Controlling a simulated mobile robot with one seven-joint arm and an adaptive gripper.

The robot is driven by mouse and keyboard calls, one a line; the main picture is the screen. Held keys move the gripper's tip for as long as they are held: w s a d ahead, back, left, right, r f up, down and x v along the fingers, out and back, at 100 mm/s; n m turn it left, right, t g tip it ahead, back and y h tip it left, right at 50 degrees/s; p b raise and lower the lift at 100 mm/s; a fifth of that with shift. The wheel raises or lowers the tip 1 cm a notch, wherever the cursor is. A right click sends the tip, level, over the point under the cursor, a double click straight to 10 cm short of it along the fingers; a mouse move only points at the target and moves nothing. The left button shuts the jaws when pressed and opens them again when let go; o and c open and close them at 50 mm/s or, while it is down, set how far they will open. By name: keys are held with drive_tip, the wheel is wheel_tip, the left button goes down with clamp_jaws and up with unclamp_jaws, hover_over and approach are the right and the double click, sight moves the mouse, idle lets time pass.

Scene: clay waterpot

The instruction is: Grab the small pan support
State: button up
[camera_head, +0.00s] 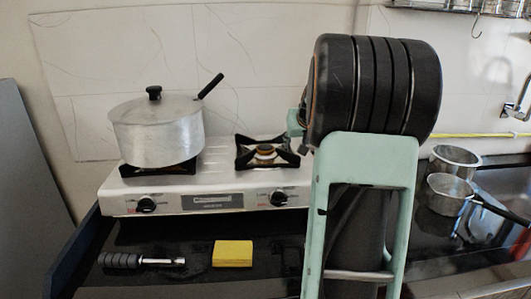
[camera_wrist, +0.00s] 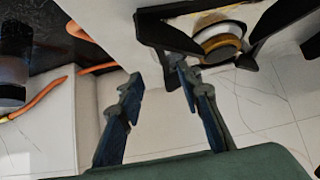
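A black pan support (camera_head: 247,157) sits on the right burner of the white stove (camera_head: 125,200), with nothing on it. In the wrist view this pan support (camera_wrist: 160,35) is at the top, around a round brass-coloured burner. My gripper (camera_wrist: 158,76) is open and empty. Its two blue fingers point up in the picture toward one dark arm of the pan support, with a visible gap between them and it. In the head view my arm hides most of the gripper. A second black pan support (camera_head: 160,176) is under the pot on the left burner.
A lidded metal pot (camera_head: 158,135) stands on the left burner, its pan support partly covered. A yellow sponge (camera_head: 232,253) and a black-handled tool (camera_head: 140,261) lie on the dark counter in front. Metal pans (camera_head: 448,190) stand at the right. A tiled wall rises close behind the stove.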

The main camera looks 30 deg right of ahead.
sight(292, 150)
drive_tip(key=shift+x, duration=2.9)
drive_tip(key=shift+a, duration=0.1)
drive_tip(key=shift+c, duration=0.6)
drive_tip(key=shift+s, duration=0.1)
clamp_jaws()
drive_tip(key=shift+r, duration=0.1)
